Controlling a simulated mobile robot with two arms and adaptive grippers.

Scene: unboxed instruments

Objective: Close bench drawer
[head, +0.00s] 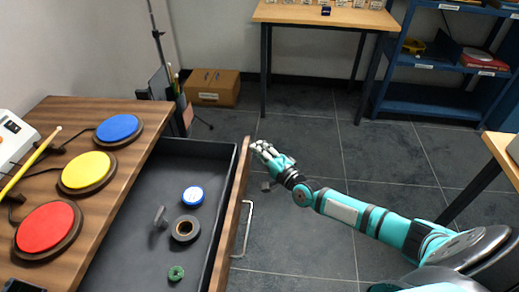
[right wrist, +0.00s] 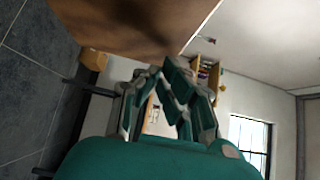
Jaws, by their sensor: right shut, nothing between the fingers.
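The bench drawer (head: 235,205) is pulled out from under the wooden bench top (head: 125,160), with its dark inside showing. A metal bar handle (head: 247,230) is on its wooden front. My right gripper (head: 258,149) is shut and empty at the far end of the drawer front, on its outer side. In the right wrist view the fingers (right wrist: 165,90) are close to a large brown wooden surface (right wrist: 130,22); I cannot tell if they touch it. My left gripper is not in view.
In the drawer lie a blue-and-white roll (head: 193,196), a dark tape roll (head: 186,229), a green ring (head: 176,273) and a small grey item. Red, yellow and blue pads (head: 118,128) sit on the bench top. A cardboard box (head: 212,88) stands on the floor behind.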

